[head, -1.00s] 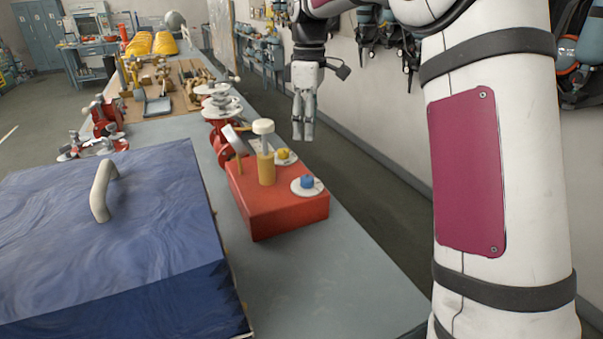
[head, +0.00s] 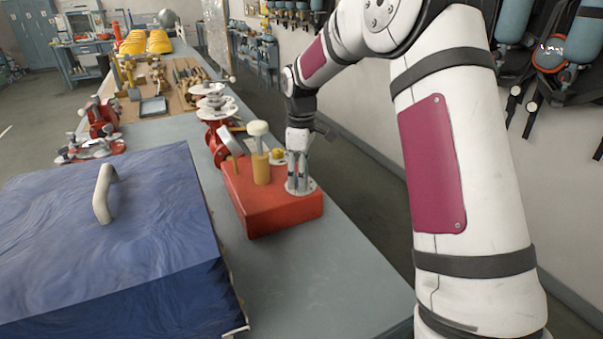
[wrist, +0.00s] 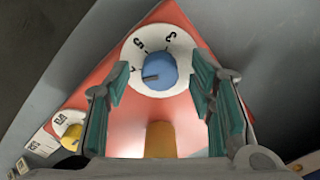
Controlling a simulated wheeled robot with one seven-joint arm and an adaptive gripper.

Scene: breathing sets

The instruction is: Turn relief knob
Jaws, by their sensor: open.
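A red box (head: 270,215) on the bench carries two round dials. In the wrist view, a blue knob (wrist: 155,68) sits on a white numbered dial (wrist: 180,45); its pointer mark faces left. My gripper (head: 299,182) points down over this dial in the head view and hides the blue knob there. In the wrist view, the open fingers are on either side of the blue knob, with visible gaps; contact is not seen. A yellow knob (head: 278,154) on a second dial lies farther back, and it also shows in the wrist view (wrist: 71,138). No label naming the relief knob is readable.
A yellow cylinder with a white cap (head: 260,155) stands on the box close to my gripper. A tilted gauge and red fittings (head: 218,142) stand behind it. A blue-covered block with a handle (head: 103,195) lies left. The bench in front is clear.

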